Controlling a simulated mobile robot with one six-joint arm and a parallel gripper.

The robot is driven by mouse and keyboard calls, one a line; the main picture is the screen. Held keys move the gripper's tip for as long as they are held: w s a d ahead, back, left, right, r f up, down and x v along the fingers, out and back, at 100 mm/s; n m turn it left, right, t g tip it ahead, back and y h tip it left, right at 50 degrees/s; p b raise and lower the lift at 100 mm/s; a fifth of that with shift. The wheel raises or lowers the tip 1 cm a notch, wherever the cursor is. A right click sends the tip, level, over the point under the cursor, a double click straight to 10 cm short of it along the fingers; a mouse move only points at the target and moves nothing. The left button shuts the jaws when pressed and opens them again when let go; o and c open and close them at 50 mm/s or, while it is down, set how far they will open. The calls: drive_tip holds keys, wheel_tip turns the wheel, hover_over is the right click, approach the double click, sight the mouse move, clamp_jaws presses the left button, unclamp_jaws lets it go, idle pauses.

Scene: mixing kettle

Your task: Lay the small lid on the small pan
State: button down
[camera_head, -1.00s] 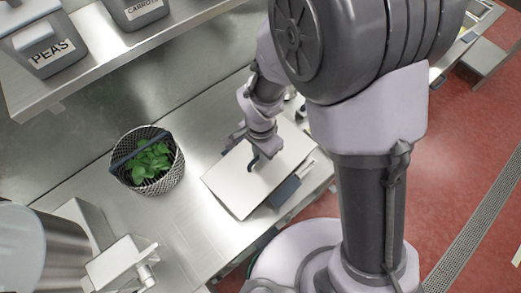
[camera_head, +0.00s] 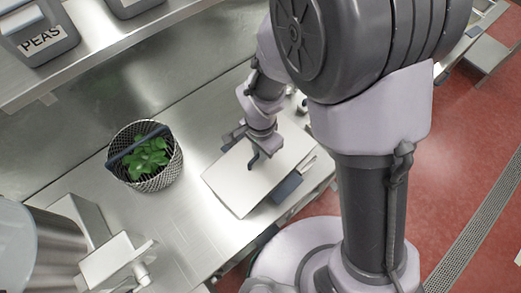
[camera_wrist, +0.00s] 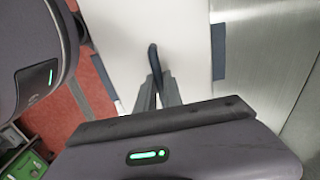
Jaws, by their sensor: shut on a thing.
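A pale, flat rectangular plate (camera_head: 245,190), which I take to be the small lid, is under my gripper (camera_head: 256,157). It also fills the upper middle of the wrist view (camera_wrist: 120,35). A thin dark curved handle (camera_wrist: 153,58) stands up from it. The fingers of my gripper (camera_wrist: 158,88) are closed together on this handle. I cannot tell whether the plate rests on something or hangs just above it. I cannot make out the small pan; it may be hidden beneath the plate.
A dark blue block (camera_head: 287,187) shows at the plate's right edge. A mesh basket (camera_head: 160,178) with green leaves stands to the left on the steel counter (camera_head: 150,215). A shelf (camera_head: 100,58) holds a bin labelled PEAS (camera_head: 42,38). A machine (camera_head: 110,265) stands at lower left.

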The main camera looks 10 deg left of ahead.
drive_tip(key=shift+f+b, duration=1.25)
drive_tip(key=shift+f, duration=0.15)
drive_tip(key=c, duration=0.9)
unclamp_jaws()
drive_tip(key=shift+r+p, duration=2.25)
drive_tip(key=shift+r, duration=1.35)
